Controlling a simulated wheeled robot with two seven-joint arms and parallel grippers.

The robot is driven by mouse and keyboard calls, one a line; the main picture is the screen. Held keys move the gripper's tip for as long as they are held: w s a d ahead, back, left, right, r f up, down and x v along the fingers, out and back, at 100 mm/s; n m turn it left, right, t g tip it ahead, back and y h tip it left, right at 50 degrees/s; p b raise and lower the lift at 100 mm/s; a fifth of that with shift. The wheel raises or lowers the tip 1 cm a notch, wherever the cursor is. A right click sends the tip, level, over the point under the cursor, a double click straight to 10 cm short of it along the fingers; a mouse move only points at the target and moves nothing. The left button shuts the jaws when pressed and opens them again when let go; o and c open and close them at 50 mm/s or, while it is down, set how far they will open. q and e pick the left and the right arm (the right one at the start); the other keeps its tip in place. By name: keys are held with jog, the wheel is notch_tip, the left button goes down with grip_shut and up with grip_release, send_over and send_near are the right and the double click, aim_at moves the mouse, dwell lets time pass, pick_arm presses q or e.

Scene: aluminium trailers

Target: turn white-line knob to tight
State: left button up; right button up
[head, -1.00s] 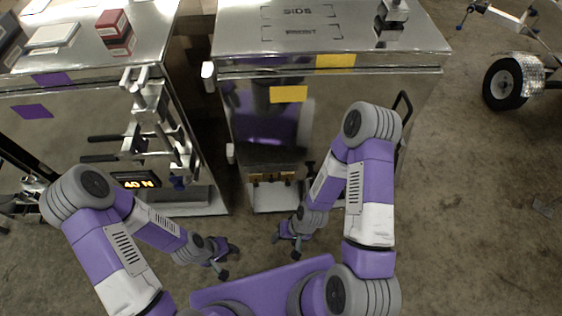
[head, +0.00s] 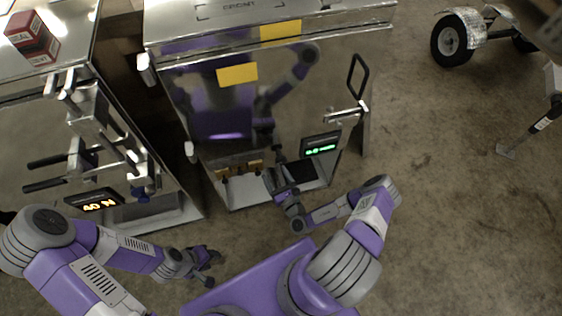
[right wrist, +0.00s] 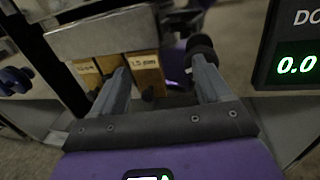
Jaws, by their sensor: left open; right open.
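Brass blocks with white labels (head: 238,169) sit low on the front of the middle metal cabinet; they also show in the right wrist view (right wrist: 146,74). Small dark knob-like parts are at these blocks, but I cannot make out a white line on any of them. My right gripper (head: 271,180) is open, just right of the blocks in the head view. In the right wrist view its two fingers (right wrist: 160,78) stand apart with the blocks beyond them, and nothing is held. A round dark knob (right wrist: 201,44) shows behind the right finger. My left gripper (head: 214,260) is open and empty, low over the floor.
A green-lit display (head: 320,147) is on the middle cabinet, close to my right gripper; it fills the right edge of the wrist view (right wrist: 297,66). The left cabinet has protruding handles and an orange display (head: 97,205).

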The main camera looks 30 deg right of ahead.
aim_at(281, 162)
jog(key=w+d+h+b, duration=0.1)
jog(key=d, duration=0.1)
jog(key=w+d+f+m+h, duration=0.1)
jog(key=w, duration=0.1)
jog(key=w+d+f+m+g+h+b, duration=0.1)
jog(key=w+d, duration=0.1)
jog(key=shift+d+h+b, duration=0.3)
jog(key=shift+h, duration=0.1)
jog(key=shift+x, duration=0.8)
jog(key=shift+r, duration=0.1)
jog(key=c, duration=1)
